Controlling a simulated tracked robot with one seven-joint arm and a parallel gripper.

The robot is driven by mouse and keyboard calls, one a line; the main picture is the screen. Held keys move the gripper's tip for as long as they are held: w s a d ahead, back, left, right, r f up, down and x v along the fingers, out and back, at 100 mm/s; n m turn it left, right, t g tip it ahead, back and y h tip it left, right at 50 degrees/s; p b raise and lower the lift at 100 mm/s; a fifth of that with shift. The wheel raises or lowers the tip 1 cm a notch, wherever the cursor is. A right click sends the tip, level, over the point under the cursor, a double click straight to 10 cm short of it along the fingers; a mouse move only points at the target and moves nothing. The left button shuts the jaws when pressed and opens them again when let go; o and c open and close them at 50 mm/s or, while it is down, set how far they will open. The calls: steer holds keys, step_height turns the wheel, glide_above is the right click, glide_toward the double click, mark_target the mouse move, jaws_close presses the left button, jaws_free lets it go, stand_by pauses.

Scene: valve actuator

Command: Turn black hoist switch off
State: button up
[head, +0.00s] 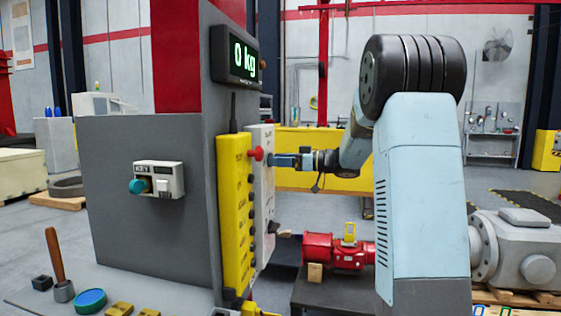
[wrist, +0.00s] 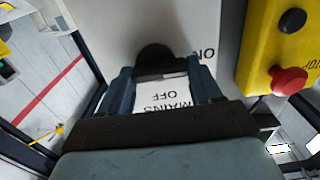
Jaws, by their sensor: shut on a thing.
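The black switch (wrist: 155,57) is a rounded knob on a light grey panel (wrist: 95,25), which also shows in the head view (head: 264,200). Upside-down lettering by the knob reads ON, OFF and MAINS; ON is to its right and OFF below it in the wrist view. My gripper (wrist: 161,73) is shut on the knob, with one finger on each side. In the head view my gripper (head: 285,161) reaches the panel from the right, and the knob is hidden there. The knob's exact pointing direction is hard to tell.
A yellow control box (head: 234,210) with a red button (head: 256,153) stands right beside the panel. The red button is also close to my gripper in the wrist view (wrist: 288,80). A display (head: 236,54) above reads 0 kg. A red machine (head: 335,250) sits lower right.

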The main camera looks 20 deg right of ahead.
steer(key=shift+m, duration=0.4)
steer(key=shift+w+d+m, duration=0.1)
steer(key=shift+w+m, duration=0.05)
steer(key=shift+m, duration=2.65)
steer(key=shift+w+d+m, duration=0.1)
steer(key=shift+m, duration=2.7)
steer(key=shift+w+d+m, duration=0.1)
steer(key=shift+w+m, duration=0.05)
steer(key=shift+m, duration=2.65)
steer(key=o, duration=1.1)
steer(key=shift+a+f, duration=0.1)
steer(key=shift+c, duration=0.2)
steer(key=v, duration=1.3)
steer(key=shift+d, duration=0.35)
